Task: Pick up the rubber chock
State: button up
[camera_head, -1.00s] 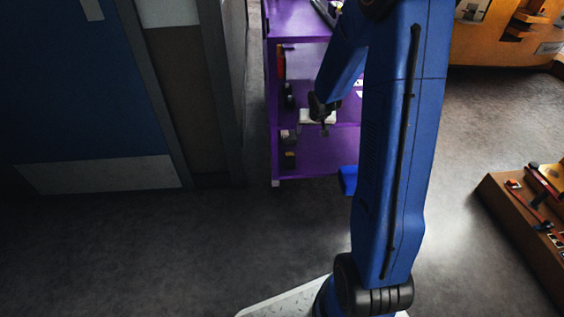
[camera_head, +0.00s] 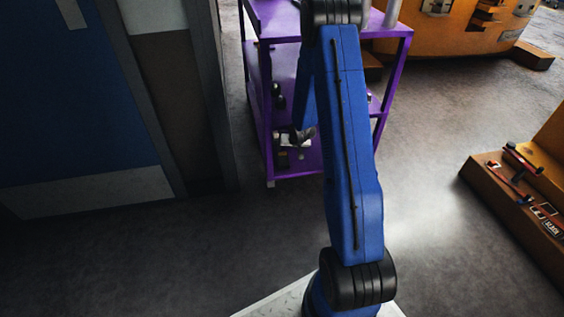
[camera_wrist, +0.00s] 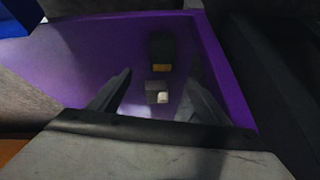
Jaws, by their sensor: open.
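A dark block with a yellow-orange band (camera_wrist: 162,48), which looks like the rubber chock, lies on the purple shelf in the wrist view. A smaller grey block with a pale face (camera_wrist: 153,91) lies beside it, nearer the wrist camera's lower edge. My gripper (camera_wrist: 158,74) is open and empty, with one finger to each side of the blocks in the picture. In the head view my gripper (camera_head: 301,140) is at the purple cart's lower shelf, partly hidden by my blue arm. Small dark items show close to it there, too small to tell apart.
The purple cart (camera_head: 270,105) has posts and an upper shelf around my arm. A blue door (camera_head: 70,100) is at left. A brown bench with red tools (camera_head: 510,195) is at right, and an orange unit (camera_head: 450,35) behind. The grey floor between is clear.

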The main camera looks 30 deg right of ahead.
send_near(284, 157)
jog(key=x, duration=0.5)
jog(key=shift+d, duration=0.1)
jog(key=shift+a+x, duration=0.15)
jog(key=shift+x, duration=1.2)
jog(key=shift+a+x, duration=0.1)
jog(key=shift+x, duration=1.25)
jog(key=c, duration=1.3)
